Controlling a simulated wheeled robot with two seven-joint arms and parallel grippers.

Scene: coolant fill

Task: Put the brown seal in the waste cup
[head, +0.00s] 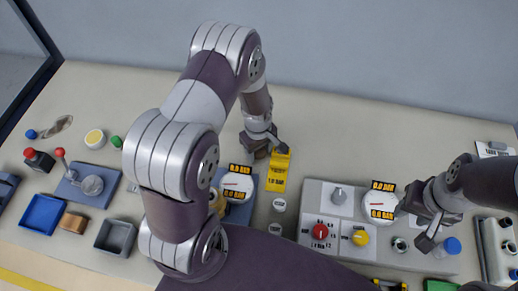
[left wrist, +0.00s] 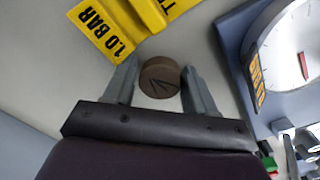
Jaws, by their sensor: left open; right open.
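The brown seal (left wrist: 160,78) is a short round disc with a dark mark on its face. In the left wrist view it lies between the two fingertips of my left gripper (left wrist: 160,85), close to both. My left gripper is open; I cannot tell whether a finger touches the seal. In the head view my left gripper (head: 265,151) is down at the bench beside the yellow 1.0 BAR block (head: 279,172), and it hides the seal. My right gripper (head: 425,222) is open and empty at the right. I cannot tell which container is the waste cup.
A dark grey open box (head: 115,239) and a blue tray (head: 42,214) stand at the left. A gauge (head: 237,187) is right beside my left arm. A grey panel (head: 315,194) with red and yellow knobs stands right of centre. The back of the bench is clear.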

